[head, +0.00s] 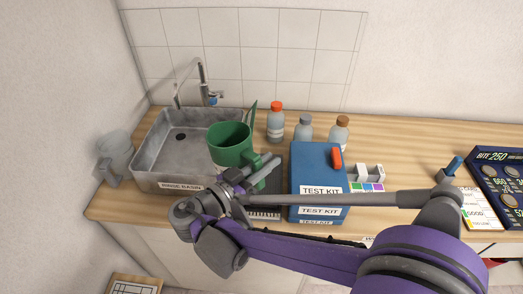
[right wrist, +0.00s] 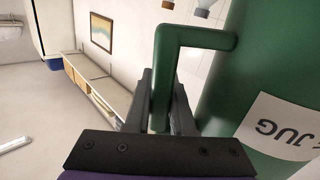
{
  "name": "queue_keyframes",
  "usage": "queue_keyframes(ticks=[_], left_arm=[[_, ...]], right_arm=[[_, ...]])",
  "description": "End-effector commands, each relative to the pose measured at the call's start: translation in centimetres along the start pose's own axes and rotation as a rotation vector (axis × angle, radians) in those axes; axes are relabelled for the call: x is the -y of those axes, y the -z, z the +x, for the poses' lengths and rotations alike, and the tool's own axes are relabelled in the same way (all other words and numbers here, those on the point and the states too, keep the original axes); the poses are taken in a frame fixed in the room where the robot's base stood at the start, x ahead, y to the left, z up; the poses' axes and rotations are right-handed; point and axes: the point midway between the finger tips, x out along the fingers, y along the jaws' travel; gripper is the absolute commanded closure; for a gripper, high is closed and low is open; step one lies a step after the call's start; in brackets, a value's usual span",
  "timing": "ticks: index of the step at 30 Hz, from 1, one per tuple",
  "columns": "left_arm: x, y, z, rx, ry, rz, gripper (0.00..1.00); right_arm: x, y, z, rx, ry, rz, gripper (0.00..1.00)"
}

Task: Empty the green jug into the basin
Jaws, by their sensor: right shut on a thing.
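The green jug (head: 231,150) is at the right end of the grey metal rinse basin (head: 150,183), in front of its right rim. Its open mouth faces up and it looks roughly upright; what is inside is too dark to tell. My right gripper (head: 260,168) is shut on the jug's handle. In the right wrist view the green handle (right wrist: 164,75) passes between the fingers (right wrist: 160,100), and the jug (right wrist: 250,85) with its white label fills the right side. Whether the jug is clear of the counter is hidden by my arm. My left gripper is not in view.
A faucet (head: 203,85) stands behind the basin, and a grey pitcher (head: 114,150) is at its left. Several capped bottles (head: 276,125), a blue test kit box (head: 317,170) and a colour-marked holder (head: 367,177) stand right of the jug. Farther right is a dark board (head: 500,180).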

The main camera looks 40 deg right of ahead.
Motion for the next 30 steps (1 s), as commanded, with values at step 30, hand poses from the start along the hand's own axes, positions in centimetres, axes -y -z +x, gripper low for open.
queue_keyframes(ticks=[30], left_arm=[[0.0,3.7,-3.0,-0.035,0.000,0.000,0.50]], right_arm=[[-5.7,1.3,0.0,0.000,0.001,0.135,1.00]])
